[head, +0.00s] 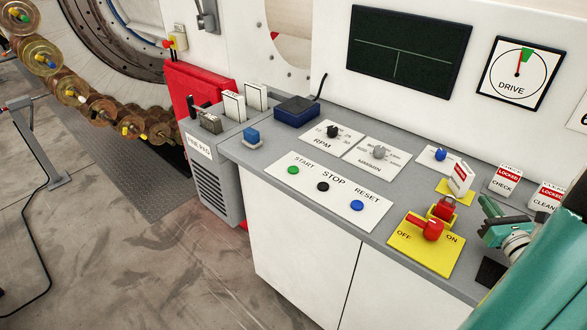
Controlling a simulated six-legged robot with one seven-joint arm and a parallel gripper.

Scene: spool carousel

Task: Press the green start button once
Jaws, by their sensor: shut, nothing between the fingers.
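The green START button (293,170) is a small round cap at the left of a white label plate (330,190) on the grey console top. A black STOP button (323,186) and a blue RESET button (357,205) sit to its right on the same plate. My gripper (492,220) is at the right, above the console's right part, well away from the START button and beyond the yellow switch plate. It is shut and empty. Part of it is hard to make out beside my teal arm. Nothing covers the START button.
Knobs (333,131) and a dark blue box (296,111) lie behind the plate. LOCKED cards (504,180) stand at the right. A blue knob (251,135) is at the left.

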